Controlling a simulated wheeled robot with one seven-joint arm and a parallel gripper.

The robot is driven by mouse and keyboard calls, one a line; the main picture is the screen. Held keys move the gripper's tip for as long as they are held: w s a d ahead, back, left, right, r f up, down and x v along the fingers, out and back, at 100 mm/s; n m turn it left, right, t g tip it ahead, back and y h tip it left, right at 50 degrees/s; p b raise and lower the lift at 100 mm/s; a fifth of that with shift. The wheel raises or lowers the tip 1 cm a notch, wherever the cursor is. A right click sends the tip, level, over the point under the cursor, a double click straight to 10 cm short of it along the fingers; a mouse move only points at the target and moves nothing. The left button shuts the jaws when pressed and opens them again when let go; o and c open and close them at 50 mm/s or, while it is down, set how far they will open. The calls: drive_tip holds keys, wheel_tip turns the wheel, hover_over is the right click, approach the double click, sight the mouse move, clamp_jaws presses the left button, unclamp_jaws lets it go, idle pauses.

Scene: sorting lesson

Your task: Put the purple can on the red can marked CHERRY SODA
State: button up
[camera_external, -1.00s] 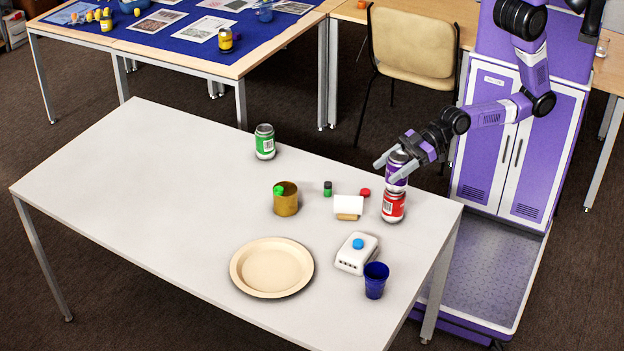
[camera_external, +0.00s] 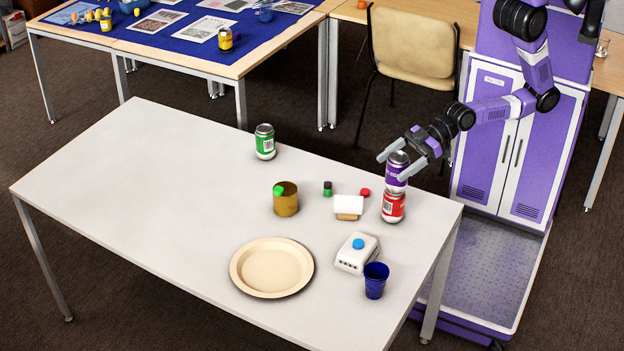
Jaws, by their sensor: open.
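The purple can (camera_external: 394,181) stands upright on top of the red can (camera_external: 393,207), near the right end of the white table. The two cans touch and look lined up. The writing on the red can is too small to read. My gripper (camera_external: 390,165) is open, with its fingers around the upper part of the purple can and apart from each other. Part of the purple can is hidden behind the near finger.
Left of the cans are a white card on a wooden block (camera_external: 348,207), a red cap (camera_external: 365,192), a small green-and-black jar (camera_external: 327,188) and a brown pot (camera_external: 286,203). In front are a white box (camera_external: 357,254), a blue cup (camera_external: 375,281) and a plate (camera_external: 271,268). A green can (camera_external: 265,142) stands farther back.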

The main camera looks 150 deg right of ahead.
drive_tip(key=b+v, duration=0.1)
drive_tip(key=v, duration=0.8)
drive_tip(key=s+a+r+n+t+y, duration=0.1)
drive_tip(key=s+a+n+y, duration=0.1)
drive_tip(key=a, duration=0.7)
drive_tip(key=s+a+r+n+t+y, duration=0.1)
drive_tip(key=a+n+y, duration=0.3)
drive_tip(key=a, duration=0.6)
drive_tip(key=shift+s+r+t+y, duration=0.4)
drive_tip(key=shift+r+t+y, duration=0.1)
drive_tip(key=shift+t+y, duration=0.15)
